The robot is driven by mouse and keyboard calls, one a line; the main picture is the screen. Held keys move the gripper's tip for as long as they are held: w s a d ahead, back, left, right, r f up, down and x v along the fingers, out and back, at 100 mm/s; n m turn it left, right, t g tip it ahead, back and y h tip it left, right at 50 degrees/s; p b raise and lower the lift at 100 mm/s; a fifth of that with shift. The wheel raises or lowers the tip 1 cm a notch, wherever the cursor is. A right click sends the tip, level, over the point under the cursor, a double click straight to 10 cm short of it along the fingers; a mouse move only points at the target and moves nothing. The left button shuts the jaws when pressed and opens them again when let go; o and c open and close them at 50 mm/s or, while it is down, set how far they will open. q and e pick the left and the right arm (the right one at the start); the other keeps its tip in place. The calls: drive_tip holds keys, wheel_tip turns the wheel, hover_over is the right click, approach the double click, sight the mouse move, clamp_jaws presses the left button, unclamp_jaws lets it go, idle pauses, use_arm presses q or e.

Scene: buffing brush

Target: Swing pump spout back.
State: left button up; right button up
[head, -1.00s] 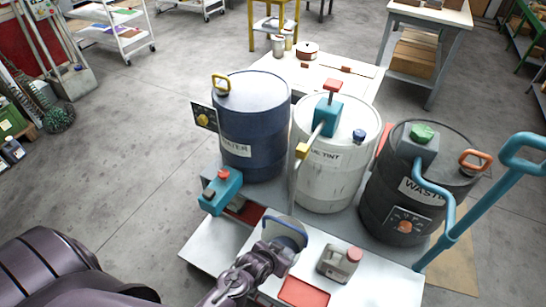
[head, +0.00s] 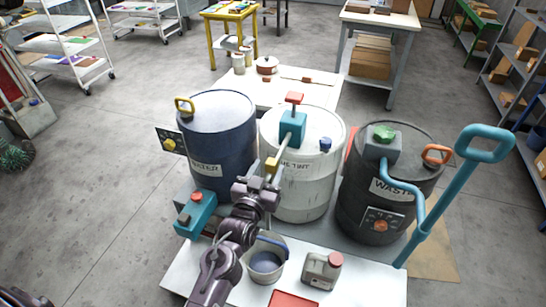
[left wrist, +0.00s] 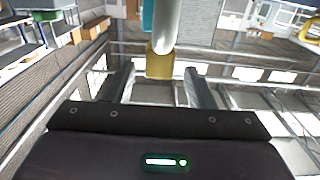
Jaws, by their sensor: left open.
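The pump (head: 292,130) is a teal block with a red top on the white tint drum (head: 310,185). Its pale spout (head: 280,152) points toward me over the drum's front edge and ends in a yellow tip (head: 271,165). My left gripper (head: 268,180) is at this tip, in front of the white drum. In the left wrist view the open fingers (left wrist: 158,88) stand on either side of the yellow tip (left wrist: 160,66), with gaps on both sides. The grey spout shows above it. My right gripper is not in view.
A blue water drum (head: 218,145) and a dark waste drum (head: 375,205) flank the white drum. A teal box (head: 195,212) is at left.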

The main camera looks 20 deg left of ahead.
sight(273, 160)
use_arm(q)
drive_tip(key=w+p, duration=0.1)
drive_tip(key=w, duration=0.4)
drive_tip(key=shift+d, duration=0.15)
drive_tip(key=shift+f, duration=0.1)
clamp_jaws()
